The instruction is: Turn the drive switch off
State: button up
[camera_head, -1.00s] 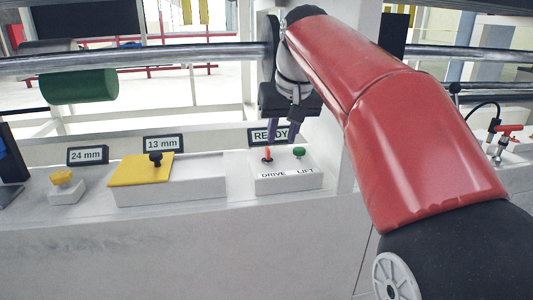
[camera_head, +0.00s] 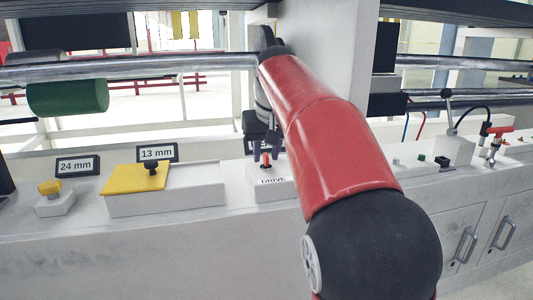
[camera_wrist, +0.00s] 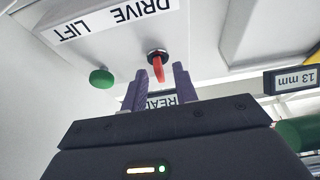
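The drive switch is a small red lever on a dark round collar, on a white box labelled DRIVE (camera_head: 272,181). The red lever (camera_head: 266,159) shows between my gripper's fingers in the head view. In the wrist view the red lever (camera_wrist: 159,70) also appears between the two purple-grey fingertips, with gaps on both sides. My gripper (camera_head: 265,146) is open and empty, pointing down at the switch. The green lift knob (camera_wrist: 102,80) is beside it on the same box in the wrist view; my arm hides it in the head view.
A READY sign (camera_wrist: 162,99) stands behind the fingers. Left on the bench are a yellow plate with a black knob (camera_head: 152,167), a yellow knob (camera_head: 50,187), and the 13 mm (camera_head: 157,153) and 24 mm (camera_head: 77,166) signs. A metal bar (camera_head: 150,66) runs above.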

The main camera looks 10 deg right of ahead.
grip_shut()
jog(key=shift+m+p, duration=0.35)
jog(key=shift+m, duration=0.05)
jog(key=m+p, duration=0.1)
jog(key=m+h+p, duration=0.1)
jog(key=m, duration=0.1)
jog(key=shift+a+r+h, duration=0.15)
jog(key=shift+h, duration=0.15)
jog(key=m+g+h+p, duration=0.1)
jog(key=m+p, duration=0.1)
jog(key=m, duration=0.1)
jog(key=shift+w+m, duration=0.1)
jog(key=shift+m, duration=0.3)
jog(key=m+g+p, duration=0.1)
jog(key=m+p, duration=0.1)
jog(key=m, duration=0.1)
jog(key=m+g+h+p, duration=0.1)
jog(key=m+p, duration=0.1)
jog(key=m, duration=0.1)
jog(key=shift+w+a+h+p, duration=0.15)
jog(key=shift+h+p, duration=0.15)
jog(key=shift+p, duration=0.05)
jog(key=shift+w+m+g+p, duration=0.1)
jog(key=shift+m+g+p, duration=0.9)
jog(key=shift+m, duration=1.1)
